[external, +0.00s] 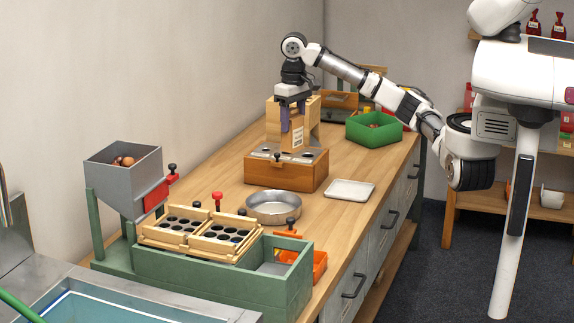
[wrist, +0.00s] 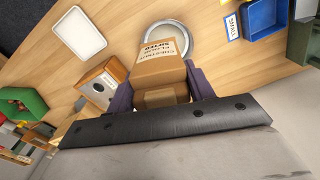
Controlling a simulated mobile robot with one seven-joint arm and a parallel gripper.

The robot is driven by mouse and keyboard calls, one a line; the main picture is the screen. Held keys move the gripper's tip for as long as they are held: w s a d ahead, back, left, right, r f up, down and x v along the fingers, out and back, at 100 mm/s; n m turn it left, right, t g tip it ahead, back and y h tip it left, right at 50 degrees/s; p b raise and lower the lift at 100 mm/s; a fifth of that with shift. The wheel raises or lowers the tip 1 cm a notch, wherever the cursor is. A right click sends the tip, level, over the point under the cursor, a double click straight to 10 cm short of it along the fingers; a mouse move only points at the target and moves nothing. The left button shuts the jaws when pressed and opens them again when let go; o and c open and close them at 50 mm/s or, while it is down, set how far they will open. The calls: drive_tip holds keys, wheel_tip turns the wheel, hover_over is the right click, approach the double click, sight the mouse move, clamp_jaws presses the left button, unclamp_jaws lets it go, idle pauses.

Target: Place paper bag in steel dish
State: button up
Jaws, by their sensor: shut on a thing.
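A brown paper bag (external: 297,137) with a white label is held upright in my gripper (external: 291,112), above the wooden block with round holes. In the wrist view the bag (wrist: 158,58) shows printed chestnut flour lettering and sits between the two purple fingers of my gripper (wrist: 161,92). My gripper is shut on it. The round steel dish (external: 273,206) stands on the table, nearer the camera than the block, and looks empty. In the wrist view the dish (wrist: 184,36) is partly hidden behind the bag.
The wooden block (external: 287,178) stands close to the dish. A white tray (external: 349,190) lies right of it, and a green crate (external: 374,130) stands farther back. The green stand with wooden hole trays (external: 202,235) is in front of the dish. A blue bin (wrist: 262,17) shows in the wrist view.

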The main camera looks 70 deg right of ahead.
sight(283, 145)
drive_tip(key=shift+m, duration=0.7)
drive_tip(key=w+f, duration=0.1)
drive_tip(key=f, duration=0.5)
drive_tip(key=w+f, duration=0.1)
drive_tip(key=f, duration=0.6)
drive_tip(key=w+f+p, duration=0.1)
drive_tip(key=f, duration=0.6)
drive_tip(key=shift+d+f, duration=0.15)
drive_tip(key=shift+d, duration=0.15)
drive_tip(key=shift+f, duration=0.15)
drive_tip(key=o, duration=1)
drive_tip(key=shift+o, duration=0.2)
wheel_tip(283, 145, up, 12)
drive_tip(key=shift+r+b, duration=0.2)
drive_tip(key=shift+b, duration=0.6)
